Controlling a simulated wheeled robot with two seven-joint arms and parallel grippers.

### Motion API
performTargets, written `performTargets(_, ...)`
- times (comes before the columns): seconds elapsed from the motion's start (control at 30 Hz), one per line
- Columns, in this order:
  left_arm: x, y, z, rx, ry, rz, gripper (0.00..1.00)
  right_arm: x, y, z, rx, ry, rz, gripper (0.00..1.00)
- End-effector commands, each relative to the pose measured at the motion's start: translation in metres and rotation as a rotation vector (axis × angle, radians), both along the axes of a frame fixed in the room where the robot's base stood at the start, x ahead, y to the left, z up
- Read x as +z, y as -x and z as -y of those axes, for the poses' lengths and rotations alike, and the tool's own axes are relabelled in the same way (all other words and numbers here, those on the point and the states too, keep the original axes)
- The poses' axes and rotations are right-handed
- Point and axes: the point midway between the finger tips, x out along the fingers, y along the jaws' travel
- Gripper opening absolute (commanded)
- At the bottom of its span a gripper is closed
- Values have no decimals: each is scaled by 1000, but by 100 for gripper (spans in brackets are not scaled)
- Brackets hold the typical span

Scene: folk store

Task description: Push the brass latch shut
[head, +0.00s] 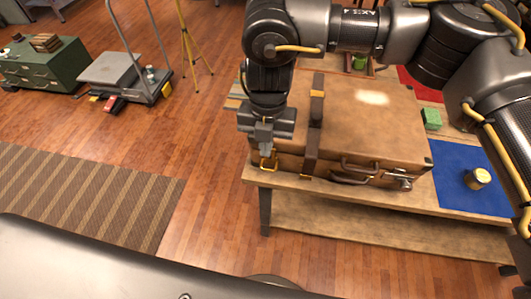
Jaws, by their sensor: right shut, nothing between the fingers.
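A brown suitcase (375,115) lies flat on a low wooden table (300,197), its lid down. A brass latch (267,164) shows on its front face near the left corner. My right gripper (265,148) points down just above that latch, shut and empty. Its fingers partly cover the latch's upper part, so I cannot tell whether they touch it or whether it is fully closed. A dark strap (315,115) with a brass buckle runs over the lid beside the gripper. A handle and a metal clasp (400,182) show farther right on the front. My left gripper is out of view.
On the table's right are a blue mat (460,190) with a brass tin (478,178) and a green block (431,119). My right arm spans above the suitcase. A cart (120,75), a green drawer chest (45,65) and a yellow tripod (188,45) stand far left.

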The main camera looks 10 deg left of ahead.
Motion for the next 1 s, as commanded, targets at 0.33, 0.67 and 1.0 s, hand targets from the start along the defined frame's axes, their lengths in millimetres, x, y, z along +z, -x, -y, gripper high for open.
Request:
performTargets(0.33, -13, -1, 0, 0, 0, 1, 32, 63, -7, 1, -1, 1, 4, 0)
performTargets(0.67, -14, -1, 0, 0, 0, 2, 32, 77, -7, 1, -1, 1, -1, 0)
performTargets(1.0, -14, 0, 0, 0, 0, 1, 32, 76, -7, 1, 0, 1, -1, 0)
